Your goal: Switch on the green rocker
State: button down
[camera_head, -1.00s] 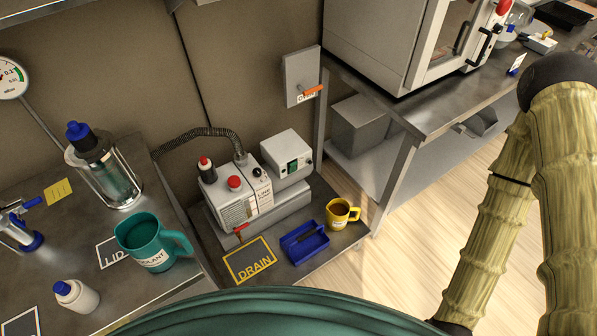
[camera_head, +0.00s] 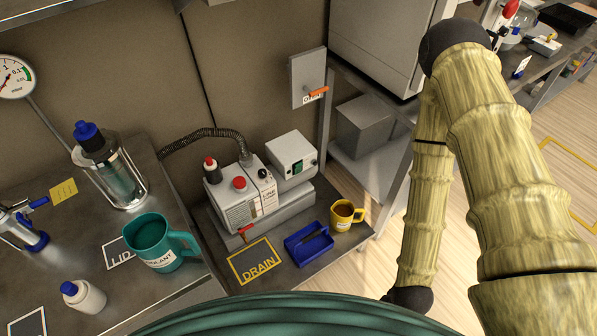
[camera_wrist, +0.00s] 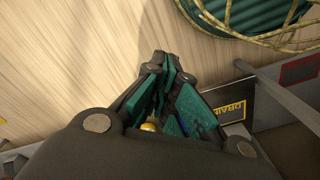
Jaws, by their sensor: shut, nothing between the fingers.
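The green rocker (camera_head: 297,168) is a small green switch on the front of a light grey box (camera_head: 284,150). The box stands on the grey pump unit on the low shelf, beside the pump's controls. Whether the rocker is on or off is too small to tell. My gripper (camera_wrist: 163,72) shows in the wrist view with its dark, green-padded fingers shut and empty. It is over the floor and apart from the rocker, which does not show in that view. In the head view my arm is on the right and the gripper is out of sight.
A red knob (camera_head: 239,183) is near the box. A yellow mug (camera_head: 344,222), blue tray (camera_head: 296,250) and DRAIN frame (camera_head: 252,262) are in front. A teal mug (camera_head: 148,248) stands left. An orange-handled wall box (camera_head: 302,80) is above right.

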aim_at(301, 165)
jog(key=w+a+f+n+t+y+b, duration=0.1)
jog(key=w+a+f+t+y+b, duration=0.15)
jog(key=w+f+b, duration=0.4)
jog(key=w+a+f+n+t+y+b, duration=0.1)
jog(key=w+a+t+b, duration=0.25)
jog(key=w, duration=0.55)
jog(key=w+a+f+n+t+y+b, duration=0.1)
jog(key=w+a+f+t+b, duration=0.2)
jog(key=w+b, duration=0.35)
jog(key=w+a+r+n+t+y+b, duration=0.2)
jog(key=w+a+r+t+y+b, duration=0.1)
jog(key=w+b, duration=0.5)
jog(key=w+a+r+n+t+y+b, duration=0.2)
jog(key=w+a+r+t+y+b, duration=0.1)
jog(key=w+b, duration=0.5)
jog(key=shift+w+r+n+t+y, duration=0.3)
jog(key=shift+w+t+y, duration=0.5)
jog(key=shift+w, duration=0.5)
jog(key=shift+w, duration=0.1)
jog(key=b+x, duration=0.4)
jog(key=x, duration=0.9)
jog(key=shift+w+a, duration=0.25)
jog(key=shift+w, duration=0.1)
